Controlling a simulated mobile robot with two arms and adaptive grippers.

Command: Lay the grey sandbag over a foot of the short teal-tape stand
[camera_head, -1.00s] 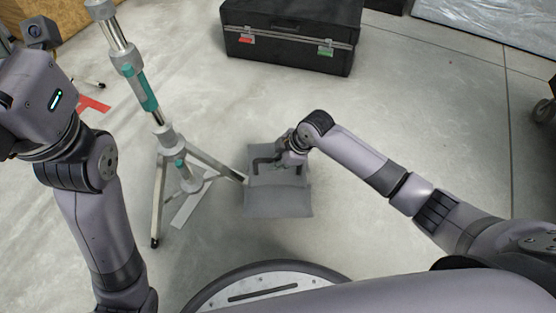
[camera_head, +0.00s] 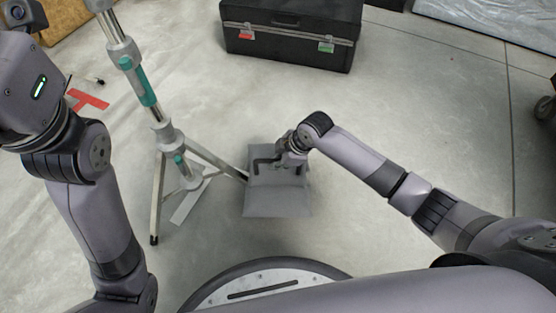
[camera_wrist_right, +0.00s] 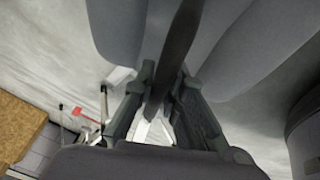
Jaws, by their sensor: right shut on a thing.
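The grey sandbag (camera_head: 278,203) hangs or lies at the floor in the middle of the head view. My right gripper (camera_head: 281,166) is above it, shut on its dark strap (camera_wrist_right: 177,50). In the right wrist view the bag's grey lobes (camera_wrist_right: 245,50) sit either side of the strap. The teal-tape stand (camera_head: 146,92) is upright to the left of the bag. One of its legs (camera_head: 215,161) reaches the bag's left edge; I cannot tell whether its foot end is under the bag. My left arm shows at the left, with its fingers out of the picture.
A black case (camera_head: 290,40) with red and green tags stands on the floor behind. Red tape (camera_head: 88,100) marks the floor beyond the stand. My round base is just in front of the bag. The floor right of the bag is clear beyond my right arm.

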